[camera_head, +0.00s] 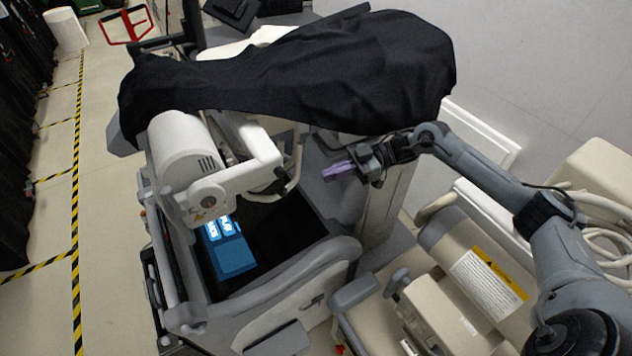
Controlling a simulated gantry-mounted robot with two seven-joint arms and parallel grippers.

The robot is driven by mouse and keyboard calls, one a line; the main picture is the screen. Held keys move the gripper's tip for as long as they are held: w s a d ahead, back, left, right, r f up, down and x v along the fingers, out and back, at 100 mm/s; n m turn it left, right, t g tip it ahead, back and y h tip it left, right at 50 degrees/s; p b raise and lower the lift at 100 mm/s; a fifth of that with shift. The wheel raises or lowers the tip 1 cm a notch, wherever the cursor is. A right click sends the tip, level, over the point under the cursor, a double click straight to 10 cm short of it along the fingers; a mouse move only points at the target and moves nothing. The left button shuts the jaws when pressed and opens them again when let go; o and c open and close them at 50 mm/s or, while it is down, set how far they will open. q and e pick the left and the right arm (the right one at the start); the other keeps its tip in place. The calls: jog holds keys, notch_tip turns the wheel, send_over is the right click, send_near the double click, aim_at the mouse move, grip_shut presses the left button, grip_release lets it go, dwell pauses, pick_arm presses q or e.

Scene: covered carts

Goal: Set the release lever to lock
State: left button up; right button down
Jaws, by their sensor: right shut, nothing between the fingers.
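My right gripper (352,168) is shut at the right side of a grey and white cart (325,252), just below the edge of a black cover (330,65). A small purple piece (338,171) shows at its fingertips; I cannot tell whether it belongs to the gripper or to the cart. Nothing is held between the fingers. I cannot pick out the release lever for certain; the cover and the gripper hide part of this area. My left gripper is not in view.
A white arm unit (185,155) stands on the cart above a lit blue screen (229,250). A beige machine with a yellow caution label (488,285) stands at the lower right. A white wall (535,75) is behind. Open floor (110,215) lies at the left.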

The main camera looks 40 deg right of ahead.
jog(key=shift+r+b+v, duration=0.2)
jog(key=shift+b+v, duration=0.35)
jog(key=shift+v, duration=2.05)
